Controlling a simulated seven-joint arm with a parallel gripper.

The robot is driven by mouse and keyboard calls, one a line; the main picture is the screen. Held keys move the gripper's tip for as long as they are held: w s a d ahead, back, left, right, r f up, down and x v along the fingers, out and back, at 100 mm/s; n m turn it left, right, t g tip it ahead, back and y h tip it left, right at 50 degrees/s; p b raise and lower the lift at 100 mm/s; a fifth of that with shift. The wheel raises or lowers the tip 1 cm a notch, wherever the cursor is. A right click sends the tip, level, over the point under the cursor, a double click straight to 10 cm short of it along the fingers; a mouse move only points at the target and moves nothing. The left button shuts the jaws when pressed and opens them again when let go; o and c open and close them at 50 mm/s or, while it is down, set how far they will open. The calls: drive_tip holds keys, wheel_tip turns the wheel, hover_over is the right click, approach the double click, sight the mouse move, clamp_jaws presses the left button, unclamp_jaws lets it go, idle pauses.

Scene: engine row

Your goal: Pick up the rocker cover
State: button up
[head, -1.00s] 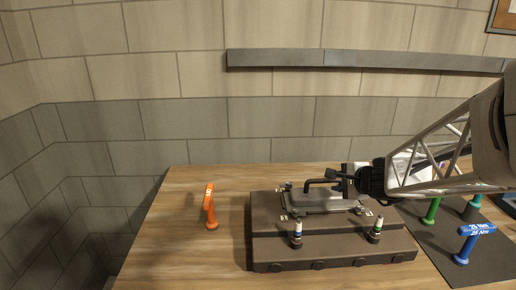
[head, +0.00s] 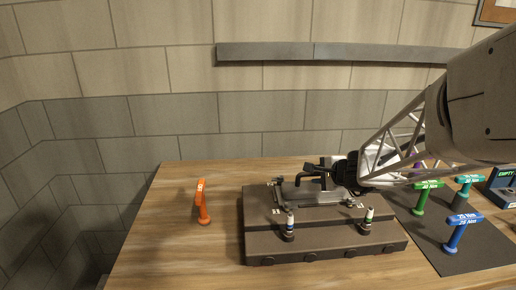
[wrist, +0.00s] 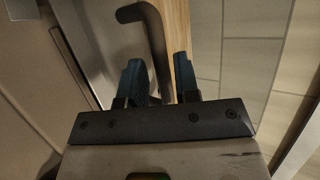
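The rocker cover (head: 305,197) is a flat grey metal cover lying on top of the dark engine block (head: 262,222). Its black bent handle (head: 312,170) stands up from it. In the wrist view the handle (wrist: 152,35) runs down into the space between my fingers. My gripper (head: 328,170) is at the right part of the handle, above the cover. In the wrist view my gripper (wrist: 160,78) has its two blue-dark fingers apart on either side of the handle, with a narrow gap visible at the right finger. The handle's lower end is hidden.
An orange T-handled tool (head: 203,203) stands left of the block. Blue (head: 457,232), green (head: 421,198) and teal (head: 466,188) ones stand on a dark mat at right. Two small upright pieces (head: 289,226) (head: 368,218) stand on the block's front ledge.

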drive_tip(key=shift+x, duration=1.45)
drive_tip(key=shift+c, duration=0.3)
clamp_jaws()
drive_tip(key=shift+r, duration=0.1)
